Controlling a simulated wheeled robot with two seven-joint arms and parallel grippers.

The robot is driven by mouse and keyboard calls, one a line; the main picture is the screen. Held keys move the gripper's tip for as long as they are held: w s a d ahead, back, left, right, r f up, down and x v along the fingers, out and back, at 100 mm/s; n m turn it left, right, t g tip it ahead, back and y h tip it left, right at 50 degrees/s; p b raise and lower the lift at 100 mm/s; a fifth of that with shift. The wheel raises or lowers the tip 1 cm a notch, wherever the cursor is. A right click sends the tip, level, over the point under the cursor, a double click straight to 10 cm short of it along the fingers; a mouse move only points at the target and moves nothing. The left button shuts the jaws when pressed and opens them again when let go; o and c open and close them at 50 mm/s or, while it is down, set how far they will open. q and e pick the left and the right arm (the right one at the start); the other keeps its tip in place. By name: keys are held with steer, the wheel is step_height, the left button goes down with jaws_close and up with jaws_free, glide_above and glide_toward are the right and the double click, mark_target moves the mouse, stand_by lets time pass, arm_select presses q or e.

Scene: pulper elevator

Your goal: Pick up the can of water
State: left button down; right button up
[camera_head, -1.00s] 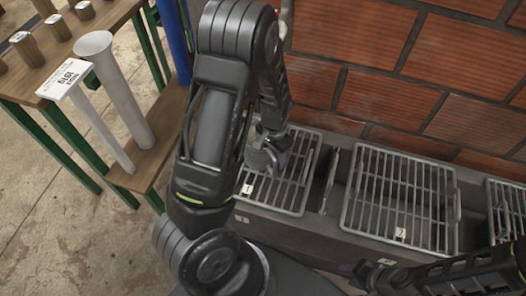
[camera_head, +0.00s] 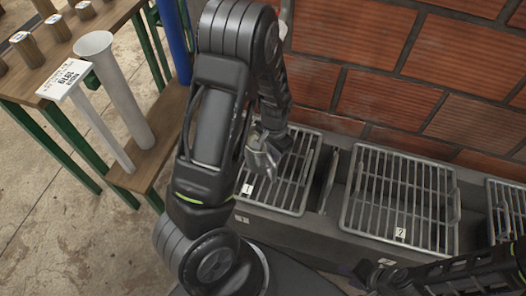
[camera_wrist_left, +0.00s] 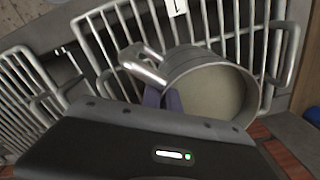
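The can (camera_head: 262,158) is a grey metal cup at the end of my left arm, over the grate labelled 1 in the head view. In the left wrist view the can (camera_wrist_left: 205,88) shows its round open top and a shiny metal handle at its left. Its inside looks plain beige; I cannot make out a water surface. The purple-grey fingers of my left gripper (camera_wrist_left: 163,98) are shut on the can at its near side, partly hidden by the gripper body. My right gripper (camera_head: 372,274) is low at the right, away from the can; its fingers are too dark to read.
The grate labelled 1 (camera_head: 296,180) and the grate labelled 2 (camera_head: 400,192) top a grey trough. A brick wall (camera_head: 390,60) rises behind. A wooden table (camera_head: 60,62) with cylinders stands at the left; a pale tube (camera_head: 122,92) stands in front.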

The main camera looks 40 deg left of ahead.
arm_select(q)
steer(key=shift+r, duration=0.15)
stand_by(0.8)
steer(key=shift+r+p, duration=0.4)
steer(key=shift+r, duration=1.35)
steer(key=s+d+p, duration=0.3)
steer(key=s+p, duration=0.2)
steer(key=s, duration=0.3)
steer(key=s+d+p, duration=0.3)
steer(key=s+p, duration=0.3)
steer(key=s, duration=0.3)
steer(key=shift+f, duration=0.15)
steer(key=shift+w, duration=0.1)
